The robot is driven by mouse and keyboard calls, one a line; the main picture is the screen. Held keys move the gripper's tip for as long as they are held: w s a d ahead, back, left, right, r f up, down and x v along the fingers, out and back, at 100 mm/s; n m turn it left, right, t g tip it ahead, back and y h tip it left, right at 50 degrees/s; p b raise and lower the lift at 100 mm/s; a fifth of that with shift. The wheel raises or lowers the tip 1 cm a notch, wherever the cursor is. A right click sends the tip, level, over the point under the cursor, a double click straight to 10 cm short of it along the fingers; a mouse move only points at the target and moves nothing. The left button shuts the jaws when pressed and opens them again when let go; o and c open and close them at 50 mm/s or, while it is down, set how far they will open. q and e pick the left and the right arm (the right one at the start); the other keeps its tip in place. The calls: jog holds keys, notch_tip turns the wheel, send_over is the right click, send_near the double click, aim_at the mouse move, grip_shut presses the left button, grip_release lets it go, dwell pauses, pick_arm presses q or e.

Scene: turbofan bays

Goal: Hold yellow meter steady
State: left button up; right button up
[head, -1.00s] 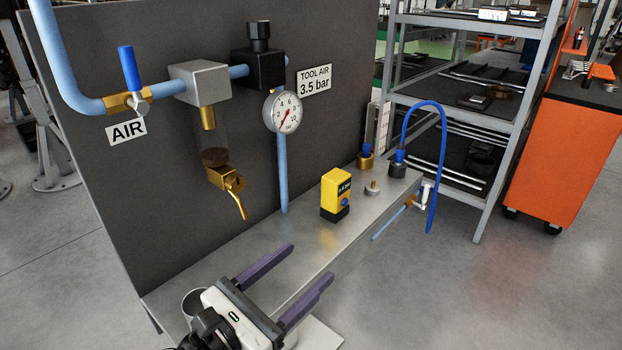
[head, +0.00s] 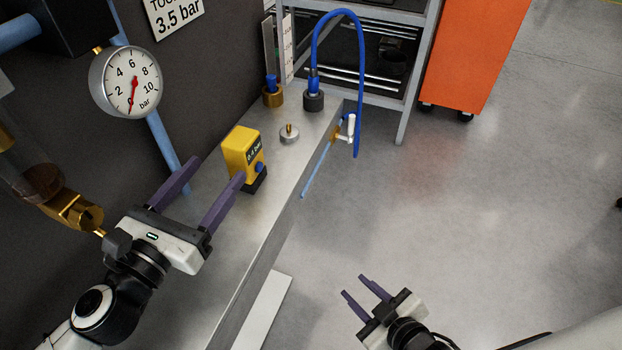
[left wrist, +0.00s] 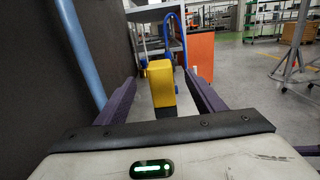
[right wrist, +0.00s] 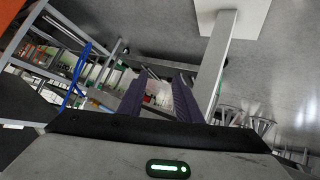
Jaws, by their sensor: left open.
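The yellow meter (head: 241,150) stands upright on the metal bench top, with a small display, a blue button and a dark base. In the left wrist view the yellow meter (left wrist: 161,86) shows ahead, between the two purple fingers. My left gripper (head: 205,182) is open, its fingertips just short of the meter or beside its near faces; I cannot tell if they touch it. My right gripper (head: 361,286) is apart from the bench, over the floor at the lower right, with its fingers spread and nothing between them.
A round gauge (head: 126,82) and pipes are on the dark panel at left. A small metal fitting (head: 289,134), a blue hose (head: 359,90) and a white-handled valve (head: 349,129) are beyond the meter. A shelf rack and orange cabinet (head: 474,55) stand behind. Floor at right is clear.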

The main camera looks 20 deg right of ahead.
aim_at(249, 130)
pick_arm(q)
jog(key=x, duration=1)
jog(key=shift+w+d, duration=0.15)
jog(key=shift+w, duration=0.1)
pick_arm(e)
jog(key=w+a+r+m+y, duration=0.2)
jog(key=w+r+m+y, duration=0.4)
jog(key=r+m, duration=0.4)
jog(key=w+a+r+m+y, duration=0.3)
jog(key=w+r+m+y, duration=0.3)
jog(key=m, duration=1.7)
notch_tip(249, 130, up, 5)
jog(key=shift+w+a+r, duration=0.2)
jog(key=shift+w, duration=0.8)
pick_arm(q)
jog(key=c, duration=1.1)
jog(key=shift+c, duration=0.6)
pick_arm(e)
jog(key=shift+c, duration=1.1)
grip_shut()
